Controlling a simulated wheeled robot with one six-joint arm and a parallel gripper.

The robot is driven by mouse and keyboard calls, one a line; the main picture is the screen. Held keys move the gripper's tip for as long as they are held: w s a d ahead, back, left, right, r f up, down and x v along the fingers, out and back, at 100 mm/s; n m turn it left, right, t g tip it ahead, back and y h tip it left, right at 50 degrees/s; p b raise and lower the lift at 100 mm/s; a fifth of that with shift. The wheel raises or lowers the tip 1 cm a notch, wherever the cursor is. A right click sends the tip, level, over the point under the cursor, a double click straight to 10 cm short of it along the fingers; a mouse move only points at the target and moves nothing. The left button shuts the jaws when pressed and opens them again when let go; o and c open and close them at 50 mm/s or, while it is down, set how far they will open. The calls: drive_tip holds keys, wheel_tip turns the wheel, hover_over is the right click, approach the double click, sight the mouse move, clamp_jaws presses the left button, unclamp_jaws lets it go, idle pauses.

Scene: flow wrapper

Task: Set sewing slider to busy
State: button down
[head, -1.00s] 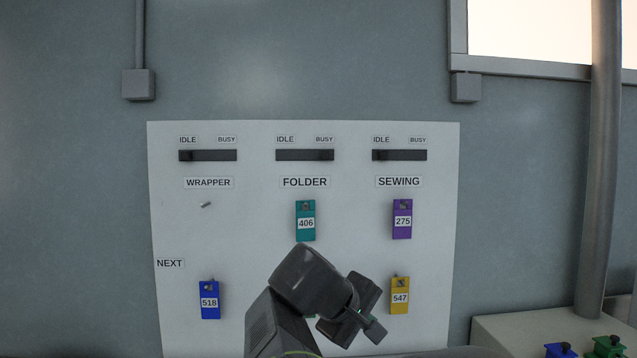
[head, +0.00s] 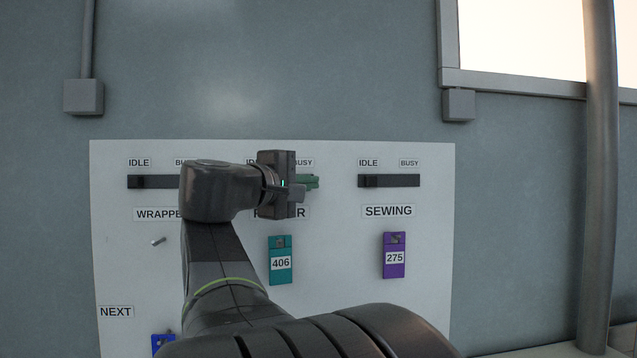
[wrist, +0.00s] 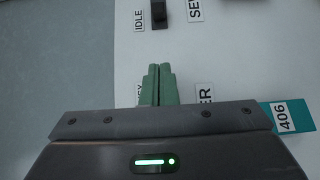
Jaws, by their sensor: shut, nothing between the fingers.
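The sewing slider (head: 400,181) is a dark horizontal track on the white board, above the SEWING label (head: 388,211). Its knob (head: 370,181) appears to stand at the left end, under the IDLE label; the BUSY label (head: 409,163) is over the right end. In the wrist view the slider's IDLE end (wrist: 158,14) shows at the top edge and the rest is cut off. My gripper (head: 314,181) is in front of the folder slider, left of the sewing slider and apart from it. Its green fingers (wrist: 156,72) are shut and empty, pointing toward the sewing slider.
The wrapper slider (head: 150,181) is at the left, partly behind my arm; my gripper hides the folder slider. A teal tag 406 (head: 280,270) and a purple tag 275 (head: 394,264) hang below. A vertical pipe (head: 600,150) stands at the right.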

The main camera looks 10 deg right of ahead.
sight(366, 182)
drive_tip(key=shift+w+d, duration=0.1)
drive_tip(key=p+x, duration=0.2)
drive_tip(key=x, duration=0.7)
drive_tip(key=shift+d, duration=0.15)
drive_tip(key=d, duration=0.1)
drive_tip(key=d+p, duration=0.1)
drive_tip(key=d, duration=0.1)
drive_tip(key=shift+w+d, duration=0.1)
drive_tip(key=shift+w, duration=0.15)
drive_tip(key=shift+d, duration=0.55)
drive_tip(key=shift+w, duration=0.1)
drive_tip(key=shift+d+f, duration=0.1)
drive_tip(key=shift+d, duration=0.15)
drive_tip(key=d+b, duration=0.1)
drive_tip(key=d, duration=0.8)
drive_tip(key=shift+w+d, duration=0.15)
drive_tip(key=shift+d, duration=0.25)
